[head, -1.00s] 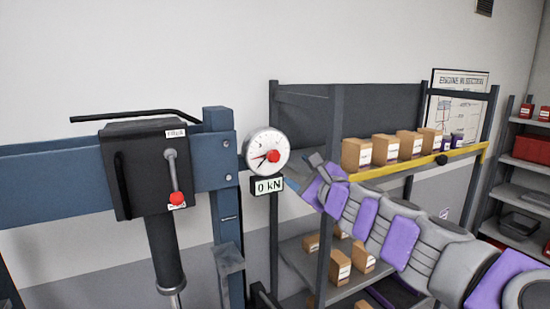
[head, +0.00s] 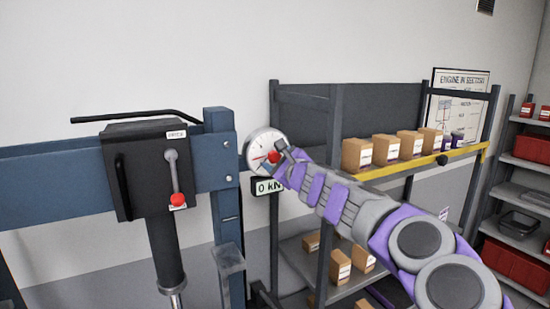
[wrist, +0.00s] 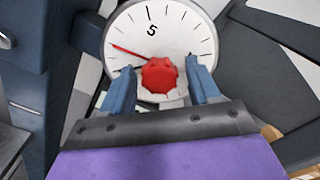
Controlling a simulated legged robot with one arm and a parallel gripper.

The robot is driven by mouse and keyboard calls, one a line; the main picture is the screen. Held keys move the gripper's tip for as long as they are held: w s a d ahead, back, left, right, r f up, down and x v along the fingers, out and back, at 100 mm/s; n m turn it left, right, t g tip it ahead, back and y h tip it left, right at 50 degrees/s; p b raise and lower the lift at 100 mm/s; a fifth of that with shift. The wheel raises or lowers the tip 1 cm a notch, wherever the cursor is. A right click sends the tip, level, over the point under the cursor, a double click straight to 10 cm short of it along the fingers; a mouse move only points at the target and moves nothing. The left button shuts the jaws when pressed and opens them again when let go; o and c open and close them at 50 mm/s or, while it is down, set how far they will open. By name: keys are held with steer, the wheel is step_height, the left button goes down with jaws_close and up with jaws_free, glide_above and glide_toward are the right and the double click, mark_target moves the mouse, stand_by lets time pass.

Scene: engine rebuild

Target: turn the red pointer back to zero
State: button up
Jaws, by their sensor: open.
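The round white gauge (head: 258,144) is mounted on the right side of the blue press frame. In the wrist view its dial (wrist: 180,28) fills the top middle, with black tick marks and a 5. A red knob (wrist: 159,75) sits at its centre. The thin red pointer (wrist: 128,50) runs from the knob up and left. My gripper (wrist: 164,78) is open, with one blue-grey finger on each side of the knob. I cannot tell whether the fingers touch it. In the head view my gripper (head: 280,155) covers the right part of the gauge.
A display reading 0 kN (head: 267,187) hangs below the gauge, partly hidden by my arm. A black press head with a red-tipped lever (head: 177,198) is to the left. Shelving with cardboard boxes (head: 357,155) stands behind my arm.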

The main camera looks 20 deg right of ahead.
steer(key=shift+w, duration=0.2)
steer(key=shift+c, duration=0.2)
steer(key=c, duration=1)
